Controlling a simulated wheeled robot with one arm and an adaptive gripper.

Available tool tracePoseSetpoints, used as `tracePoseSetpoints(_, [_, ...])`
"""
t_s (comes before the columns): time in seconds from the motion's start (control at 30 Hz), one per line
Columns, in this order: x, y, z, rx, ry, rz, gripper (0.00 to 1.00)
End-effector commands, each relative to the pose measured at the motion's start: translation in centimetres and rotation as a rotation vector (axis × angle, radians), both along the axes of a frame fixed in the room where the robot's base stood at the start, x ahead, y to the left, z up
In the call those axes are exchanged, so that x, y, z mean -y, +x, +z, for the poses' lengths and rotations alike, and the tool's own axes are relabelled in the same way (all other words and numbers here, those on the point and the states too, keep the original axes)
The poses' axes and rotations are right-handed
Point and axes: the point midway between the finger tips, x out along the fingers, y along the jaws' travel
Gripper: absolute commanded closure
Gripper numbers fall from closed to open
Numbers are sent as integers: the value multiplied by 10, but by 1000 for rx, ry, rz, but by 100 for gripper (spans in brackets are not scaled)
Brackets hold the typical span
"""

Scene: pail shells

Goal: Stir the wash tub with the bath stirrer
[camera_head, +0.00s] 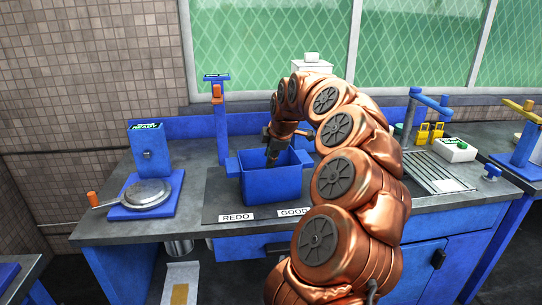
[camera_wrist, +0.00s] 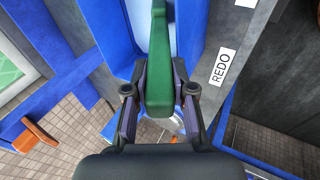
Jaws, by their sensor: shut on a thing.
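The wash tub (camera_head: 262,186) is a blue open box on a dark mat on the worktop. Its blue wall (camera_wrist: 191,55) and pale inside show in the wrist view. My gripper (camera_head: 272,152) points down over the tub's opening. In the wrist view my gripper (camera_wrist: 159,108) has its two fingers on either side of a green handle, which I take to be the bath stirrer (camera_wrist: 159,60), and is shut on it. The stirrer's lower end is hidden, so I cannot tell how deep it reaches.
The mat bears REDO (camera_head: 237,217) and GOOD (camera_head: 293,212) labels. A round pan (camera_head: 147,192) on a blue base stands left. A grooved drain board (camera_head: 437,172) and a white-green box (camera_head: 454,149) are at right. A blue post (camera_head: 217,112) stands behind the tub.

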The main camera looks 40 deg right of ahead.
Motion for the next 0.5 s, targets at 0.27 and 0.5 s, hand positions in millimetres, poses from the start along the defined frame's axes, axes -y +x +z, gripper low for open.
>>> tracePoseSetpoints(0.27, [0,0,5,2,-2,0,100])
tracePoseSetpoints(0.5, [1,0,21,4,-2,-2,100])
